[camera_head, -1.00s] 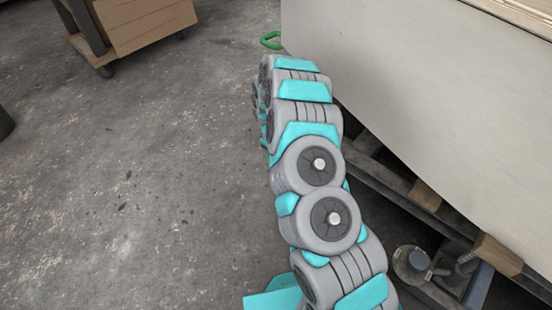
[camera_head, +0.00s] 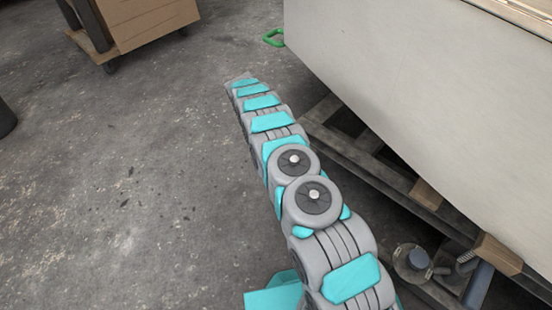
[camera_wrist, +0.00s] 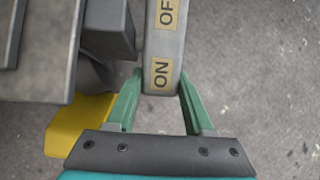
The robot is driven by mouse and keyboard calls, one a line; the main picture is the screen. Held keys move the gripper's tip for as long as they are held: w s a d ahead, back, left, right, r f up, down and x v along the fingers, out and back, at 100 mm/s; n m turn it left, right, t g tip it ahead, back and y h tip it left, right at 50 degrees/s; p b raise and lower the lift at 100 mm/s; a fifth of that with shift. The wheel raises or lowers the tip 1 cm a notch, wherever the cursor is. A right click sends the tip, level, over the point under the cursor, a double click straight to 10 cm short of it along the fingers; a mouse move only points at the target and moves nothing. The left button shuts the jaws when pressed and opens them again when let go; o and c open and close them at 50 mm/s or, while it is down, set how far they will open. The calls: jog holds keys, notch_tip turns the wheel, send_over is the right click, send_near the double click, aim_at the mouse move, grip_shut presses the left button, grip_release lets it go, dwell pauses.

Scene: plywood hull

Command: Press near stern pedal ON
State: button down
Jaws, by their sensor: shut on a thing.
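The pedal (camera_wrist: 164,42) is a grey bar in the upper middle of the wrist view, with tan labels reading "ON" and "OFF". The ON label (camera_wrist: 161,74) is at the end nearer to me. My gripper (camera_wrist: 160,84) is shut on this ON end, with one green finger on each side of the bar. In the head view my arm stretches away from me beside the pale hull, and my gripper and the pedal cannot be made out there. The pedal's tilt cannot be told.
The pale hull (camera_head: 420,100) stands on a dark timber cradle (camera_head: 365,165) at right. A green handle (camera_head: 273,38) is at its far corner. Dark beams and a yellow part (camera_wrist: 80,122) lie left of the pedal. Boxes on a cart (camera_head: 140,25) are at far left.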

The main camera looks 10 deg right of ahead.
jog(key=shift+f, duration=0.15)
dwell(0.4)
jog(key=shift+c, duration=1.4)
grip_release()
